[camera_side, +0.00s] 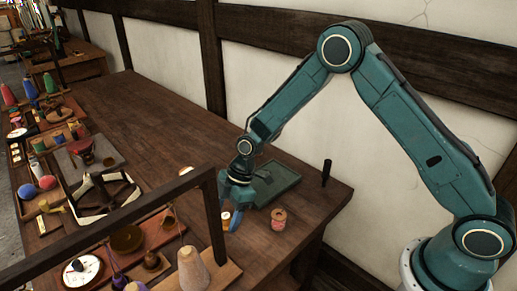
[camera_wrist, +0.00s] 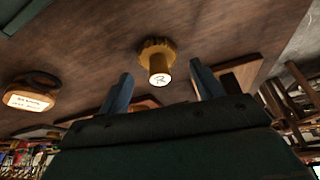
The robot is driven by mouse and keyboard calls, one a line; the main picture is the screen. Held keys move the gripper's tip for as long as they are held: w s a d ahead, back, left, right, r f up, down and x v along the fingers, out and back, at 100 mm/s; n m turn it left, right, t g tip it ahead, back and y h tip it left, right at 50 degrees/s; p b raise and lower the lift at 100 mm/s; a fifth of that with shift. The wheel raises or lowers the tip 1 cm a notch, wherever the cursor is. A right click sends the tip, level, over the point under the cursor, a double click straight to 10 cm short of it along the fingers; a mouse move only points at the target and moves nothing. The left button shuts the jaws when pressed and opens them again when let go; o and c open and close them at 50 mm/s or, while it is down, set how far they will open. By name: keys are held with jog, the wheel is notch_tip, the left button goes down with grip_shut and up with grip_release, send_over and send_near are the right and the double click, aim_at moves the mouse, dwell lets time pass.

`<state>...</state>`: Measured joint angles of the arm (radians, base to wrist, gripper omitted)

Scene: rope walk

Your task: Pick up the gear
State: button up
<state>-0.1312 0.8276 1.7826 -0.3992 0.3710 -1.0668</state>
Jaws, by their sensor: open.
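A brass-coloured gear (camera_wrist: 155,47) with a toothed rim and a round hub stands out in the upper middle of the wrist view. The hub's pale end face carries a dark mark like an R. My gripper (camera_wrist: 161,72) is open, with one blue finger on each side of the hub in that picture. I see no finger touching the gear, and the exact gap is hard to judge. In the side view my gripper (camera_side: 232,208) points down low over the wooden table. A small pale and orange piece shows by its fingers, partly hidden; I cannot tell if it is the gear.
A small spool-like piece (camera_side: 278,219) stands right of my gripper. A green tray (camera_side: 278,184) lies behind it. A dark wooden frame (camera_side: 212,205) stands close on the left, near a pale cone (camera_side: 193,270). A labelled brown block (camera_wrist: 30,96) lies left in the wrist view.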

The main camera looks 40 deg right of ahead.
aim_at(226, 215)
jog(key=shift+a+f, duration=0.25)
jog(key=shift+f, duration=0.3)
jog(key=c, duration=1.2)
jog(key=shift+r, duration=0.2)
notch_tip(226, 215, up, 20)
jog(key=shift+f, duration=0.15)
dwell(0.3)
